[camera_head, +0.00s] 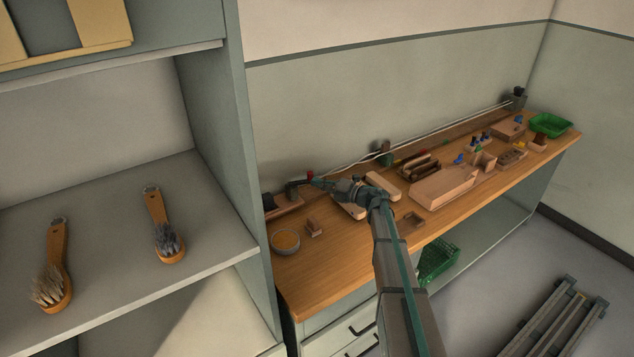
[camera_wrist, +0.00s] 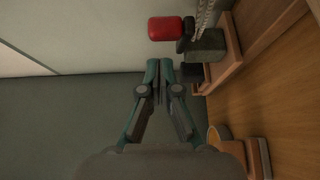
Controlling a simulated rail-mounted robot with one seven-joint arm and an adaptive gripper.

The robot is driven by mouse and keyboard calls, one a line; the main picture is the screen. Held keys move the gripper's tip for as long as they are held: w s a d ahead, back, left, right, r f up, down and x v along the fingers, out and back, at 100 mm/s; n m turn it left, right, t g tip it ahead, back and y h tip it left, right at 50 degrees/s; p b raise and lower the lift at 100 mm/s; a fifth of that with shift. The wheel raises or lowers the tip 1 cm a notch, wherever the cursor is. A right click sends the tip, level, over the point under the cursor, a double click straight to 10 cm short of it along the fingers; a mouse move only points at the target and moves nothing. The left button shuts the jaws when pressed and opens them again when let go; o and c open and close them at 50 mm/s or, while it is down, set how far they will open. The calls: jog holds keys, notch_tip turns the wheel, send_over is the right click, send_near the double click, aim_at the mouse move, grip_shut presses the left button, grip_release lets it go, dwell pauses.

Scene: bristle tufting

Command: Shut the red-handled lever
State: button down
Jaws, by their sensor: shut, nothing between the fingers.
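The red-handled lever shows its red handle (camera_head: 310,175) at the back left of the workbench, close to the wall. In the wrist view the red handle (camera_wrist: 165,29) is a rounded red block just beyond the fingertips and in line with them. A dark arm joins it to a grey block on a wooden base (camera_wrist: 229,60) to its right. My gripper (camera_head: 318,182) is shut and empty beside the handle. In the wrist view my gripper (camera_wrist: 159,68) has its fingertips together, with a visible gap to the handle. Whether the lever is up or down is hard to tell.
A bowl of orange-yellow material (camera_head: 285,241) and a small wooden block (camera_head: 314,228) stand at the bench's left front. Wooden boards and trays fill the middle. A green tray (camera_head: 549,125) is at the far right. A shelf unit with brushes (camera_head: 164,227) borders the bench's left side.

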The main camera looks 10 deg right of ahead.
jog(key=s+d+b, duration=0.1)
jog(key=d, duration=0.2)
jog(key=s+d+b, duration=0.1)
jog(key=d, duration=0.3)
jog(key=s+d+b, duration=0.1)
jog(key=d, duration=0.2)
jog(key=shift+s+d, duration=0.1)
jog(key=shift+d, duration=0.15)
